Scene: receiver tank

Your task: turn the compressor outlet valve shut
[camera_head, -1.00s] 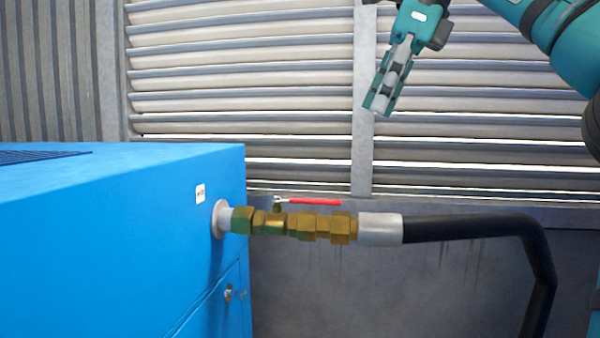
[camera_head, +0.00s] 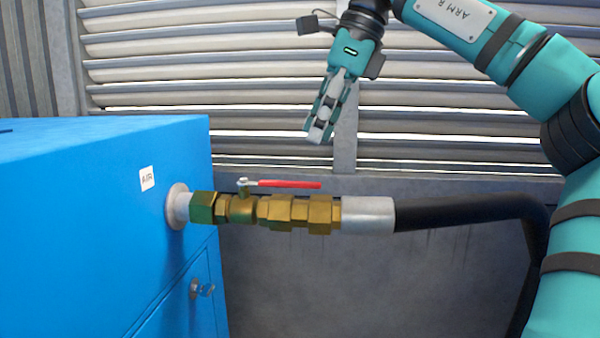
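The compressor outlet valve (camera_head: 243,208) is a brass ball valve on the pipe that leaves the blue compressor. Its red lever (camera_head: 289,184) points right, in line with the pipe, from a pivot on top of the valve. My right gripper (camera_head: 318,138) hangs above and to the right of the lever, apart from it, with its fingers pointing down. Its fingers are seen edge-on, so their gap cannot be made out. My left gripper is not in view.
The blue compressor cabinet (camera_head: 90,220) fills the left, with a door lock (camera_head: 203,289) below the outlet. A black hose (camera_head: 460,211) with a silver end fitting (camera_head: 368,216) runs right from the brass fittings. A louvred wall (camera_head: 230,70) stands behind.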

